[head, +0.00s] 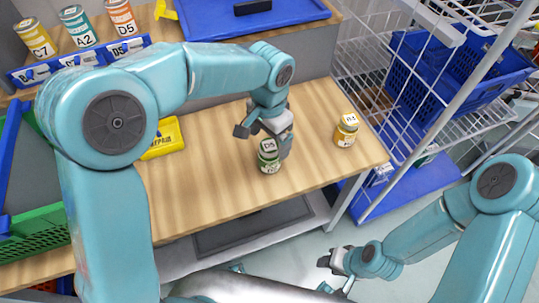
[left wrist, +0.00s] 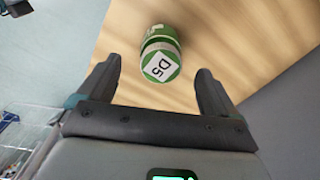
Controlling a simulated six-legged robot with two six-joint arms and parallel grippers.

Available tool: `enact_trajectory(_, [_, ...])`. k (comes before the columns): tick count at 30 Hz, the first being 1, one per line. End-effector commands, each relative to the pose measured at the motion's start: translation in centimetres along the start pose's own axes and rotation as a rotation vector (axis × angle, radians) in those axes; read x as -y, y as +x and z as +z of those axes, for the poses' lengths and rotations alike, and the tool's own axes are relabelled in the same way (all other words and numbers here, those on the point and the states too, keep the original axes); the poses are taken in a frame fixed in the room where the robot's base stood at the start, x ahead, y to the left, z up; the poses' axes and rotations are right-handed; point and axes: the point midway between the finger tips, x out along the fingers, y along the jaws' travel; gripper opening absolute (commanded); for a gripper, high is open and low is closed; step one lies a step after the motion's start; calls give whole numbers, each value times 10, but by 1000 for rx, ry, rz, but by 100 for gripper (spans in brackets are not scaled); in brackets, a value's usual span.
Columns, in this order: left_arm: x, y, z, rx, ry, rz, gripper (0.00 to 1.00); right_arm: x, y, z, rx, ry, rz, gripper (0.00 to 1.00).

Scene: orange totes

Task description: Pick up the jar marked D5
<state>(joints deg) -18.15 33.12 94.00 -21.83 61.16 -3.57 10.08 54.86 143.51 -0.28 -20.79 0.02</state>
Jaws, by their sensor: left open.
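The green jar with a D5 label on its lid (head: 268,158) stands upright on the wooden table, near its front edge. In the left wrist view the jar (left wrist: 161,55) lies between and just beyond the fingertips. My left gripper (head: 263,139) is open and reaches down over the jar; it also shows in the left wrist view (left wrist: 158,72). I see no finger closed on the jar. My right gripper (head: 330,268) is low in front of the table, away from the jar; its jaws are too small to judge.
A yellow box (head: 164,138) lies left. A wire shelf with blue bins (head: 440,85) borders the right side.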

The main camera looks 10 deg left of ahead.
Motion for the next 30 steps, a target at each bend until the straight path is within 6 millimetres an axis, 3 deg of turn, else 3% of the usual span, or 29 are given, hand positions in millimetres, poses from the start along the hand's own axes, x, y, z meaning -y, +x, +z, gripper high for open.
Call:
enact_trajectory(12, [2, 52, -3, 2, 0, 1, 93, -1, 3, 0, 0, 0, 0, 43])
enact_trajectory(20, [2, 55, -3, 1, -1, 1, 93, -1, 3, 0, 0, 0, 0, 43])
enact_trajectory(27, [2, 54, -3, 0, 0, 0, 17, -1, 3, 0, 0, 0, 0, 43])
enact_trajectory(30, [2, 54, -3, -1, 0, 0, 17, -1, 3, 0, 0, 0, 0, 43])
